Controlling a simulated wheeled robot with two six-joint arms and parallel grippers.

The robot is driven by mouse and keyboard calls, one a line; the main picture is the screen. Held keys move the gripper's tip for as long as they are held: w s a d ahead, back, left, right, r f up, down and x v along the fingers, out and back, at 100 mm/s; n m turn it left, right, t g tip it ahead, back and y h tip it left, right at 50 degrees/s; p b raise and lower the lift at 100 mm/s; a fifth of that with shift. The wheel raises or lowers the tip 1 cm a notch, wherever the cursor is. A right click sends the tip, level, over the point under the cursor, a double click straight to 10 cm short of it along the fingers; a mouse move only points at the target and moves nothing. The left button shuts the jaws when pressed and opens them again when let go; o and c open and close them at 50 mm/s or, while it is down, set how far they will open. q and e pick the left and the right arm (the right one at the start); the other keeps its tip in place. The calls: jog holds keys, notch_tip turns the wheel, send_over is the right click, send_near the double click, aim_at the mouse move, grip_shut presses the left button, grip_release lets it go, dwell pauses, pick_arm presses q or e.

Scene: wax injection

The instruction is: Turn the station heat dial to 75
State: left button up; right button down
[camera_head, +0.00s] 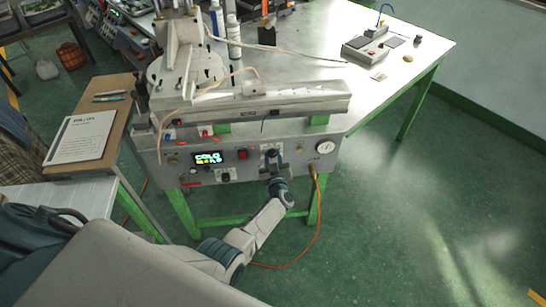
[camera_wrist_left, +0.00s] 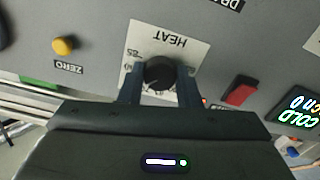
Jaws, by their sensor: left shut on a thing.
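The heat dial (camera_wrist_left: 159,71) is a round black knob on a white plate marked HEAT, on the grey station front panel (camera_head: 231,173). The plate and its lettering appear upside down in the left wrist view, with a number near its left edge. My left gripper (camera_wrist_left: 160,84) is shut on the dial, one finger on each side. In the head view my left gripper (camera_head: 273,163) is at the panel and hides most of the dial. The pointer's exact setting is hard to read. The display (camera_head: 208,158) reads COLD, with a blurred second line. My right gripper is out of view.
A red switch (camera_head: 242,154) and a round gauge (camera_head: 325,147) flank the gripper on the panel. A yellow ZERO button (camera_wrist_left: 64,46) shows in the wrist view. An orange hose (camera_head: 318,215) hangs below the panel. Floor to the right is clear.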

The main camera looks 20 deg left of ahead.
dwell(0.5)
pick_arm(q)
jog(key=o, duration=1)
jog(key=shift+c, duration=0.2)
jog(key=v, duration=1)
jog(key=shift+s+d, duration=0.2)
jog(key=shift+s, duration=0.1)
